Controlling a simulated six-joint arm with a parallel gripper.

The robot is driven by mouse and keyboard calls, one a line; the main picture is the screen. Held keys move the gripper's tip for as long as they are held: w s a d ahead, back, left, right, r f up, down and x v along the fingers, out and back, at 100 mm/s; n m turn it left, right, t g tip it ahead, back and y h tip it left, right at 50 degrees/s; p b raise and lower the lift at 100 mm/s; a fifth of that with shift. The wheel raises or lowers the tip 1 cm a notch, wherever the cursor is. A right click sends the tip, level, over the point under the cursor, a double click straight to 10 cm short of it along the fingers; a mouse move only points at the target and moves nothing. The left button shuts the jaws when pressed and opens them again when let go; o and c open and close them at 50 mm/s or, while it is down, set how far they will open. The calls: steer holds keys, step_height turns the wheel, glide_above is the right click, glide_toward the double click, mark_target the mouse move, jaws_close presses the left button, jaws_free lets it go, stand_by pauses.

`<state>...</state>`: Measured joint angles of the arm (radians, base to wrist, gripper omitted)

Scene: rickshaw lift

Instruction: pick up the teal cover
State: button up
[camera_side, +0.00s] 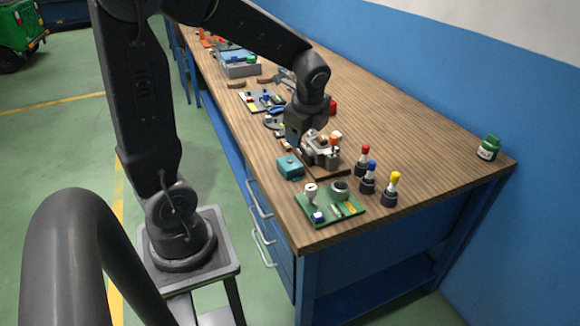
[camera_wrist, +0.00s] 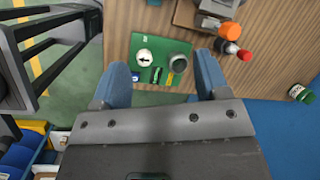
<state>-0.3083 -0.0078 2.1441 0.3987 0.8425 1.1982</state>
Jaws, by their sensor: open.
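The teal cover (camera_side: 290,166) is a small boxy piece with a little knob on top, resting on the wooden bench near its front edge in the side view. In the wrist view only a teal sliver (camera_wrist: 154,2) at the top edge appears to be it. My gripper (camera_side: 303,138) is above the bench, behind and slightly right of the cover, and apart from it. In the wrist view my gripper (camera_wrist: 162,78) shows two blue fingers spread wide with nothing between them, framing the green board below.
A green board (camera_side: 330,204) with small parts lies in front of the cover. A grey metal fixture (camera_side: 321,150) with an orange cap stands to its right. Several colour-capped bottles (camera_side: 368,178) stand farther right. A green jar (camera_side: 488,148) sits at the far corner.

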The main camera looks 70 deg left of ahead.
mark_target(290, 162)
steer(key=a+f+m, duration=0.1)
steer(key=a+f, duration=0.2)
steer(key=f, duration=0.2)
steer(key=a+f+m+g, duration=0.1)
steer(key=a+f, duration=0.3)
steer(key=f, duration=0.2)
steer(key=w+a+f+m, duration=0.1)
steer(key=a+f+m, duration=0.1)
steer(key=f, duration=0.4)
steer(key=shift+a+f+g+y, duration=0.2)
steer(key=shift+a+g+y, duration=0.15)
steer(key=shift+a, duration=0.4)
steer(key=shift+c, duration=0.4)
steer(key=c, duration=0.5)
steer(key=shift+r, duration=0.15)
